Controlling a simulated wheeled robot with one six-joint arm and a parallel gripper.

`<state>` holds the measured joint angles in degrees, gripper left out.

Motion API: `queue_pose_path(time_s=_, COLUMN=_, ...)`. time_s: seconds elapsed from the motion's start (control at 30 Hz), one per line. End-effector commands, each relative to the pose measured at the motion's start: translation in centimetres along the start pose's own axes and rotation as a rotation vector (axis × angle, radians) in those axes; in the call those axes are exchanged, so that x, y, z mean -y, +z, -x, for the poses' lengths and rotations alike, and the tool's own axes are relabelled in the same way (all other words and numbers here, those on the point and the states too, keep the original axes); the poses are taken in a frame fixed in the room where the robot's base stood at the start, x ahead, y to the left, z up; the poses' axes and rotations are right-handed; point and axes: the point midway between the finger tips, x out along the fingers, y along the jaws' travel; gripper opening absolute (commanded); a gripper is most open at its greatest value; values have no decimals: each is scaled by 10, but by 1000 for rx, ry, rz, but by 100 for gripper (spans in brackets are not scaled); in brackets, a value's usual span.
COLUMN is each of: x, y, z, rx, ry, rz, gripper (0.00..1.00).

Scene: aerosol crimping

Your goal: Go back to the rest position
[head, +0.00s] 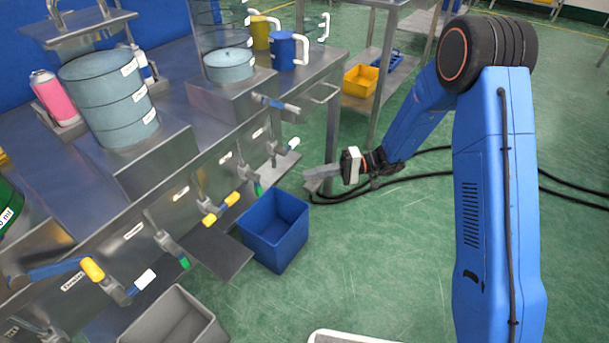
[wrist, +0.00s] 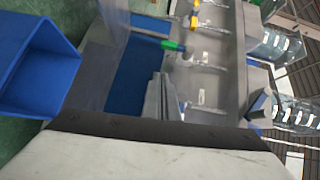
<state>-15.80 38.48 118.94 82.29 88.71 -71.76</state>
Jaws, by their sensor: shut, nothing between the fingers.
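My gripper (head: 321,176) shows in the head view at the end of my blue arm, in the air to the right of the steel workbench. Its fingers are closed together and hold nothing. In the wrist view the closed fingers (wrist: 163,98) point towards the bench front with its valves. The gripper is above and to the right of a blue bin (head: 275,230). The bin also shows at the left of the wrist view (wrist: 38,70).
The steel bench (head: 215,160) has valves with yellow and green handles sticking out. A grey bin (head: 172,318) stands at the front. A shelf with a yellow bin (head: 360,80) is behind. Black hoses (head: 425,175) lie on the green floor, which is otherwise open around my arm.

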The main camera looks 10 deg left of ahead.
Motion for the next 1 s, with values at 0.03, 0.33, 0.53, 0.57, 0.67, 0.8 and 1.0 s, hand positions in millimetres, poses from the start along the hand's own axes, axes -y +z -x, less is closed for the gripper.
queue_pose_path(time_s=0.03, x=0, y=0, z=1, rx=0, ry=0, rz=0, gripper=0)
queue_pose_path(time_s=0.33, x=0, y=0, z=1, rx=0, ry=0, rz=0, gripper=0)
queue_pose_path(time_s=0.53, x=2, y=1, z=1, rx=3, ry=4, rz=0, gripper=0)
queue_pose_path(time_s=0.57, x=4, y=2, z=2, rx=5, ry=8, rz=0, gripper=0)
queue_pose_path(time_s=0.67, x=16, y=10, z=7, rx=22, ry=34, rz=-3, gripper=0)
queue_pose_path(time_s=0.8, x=42, y=31, z=19, rx=59, ry=104, rz=-14, gripper=0)
queue_pose_path(time_s=1.0, x=76, y=69, z=40, rx=107, ry=230, rz=-34, gripper=0)
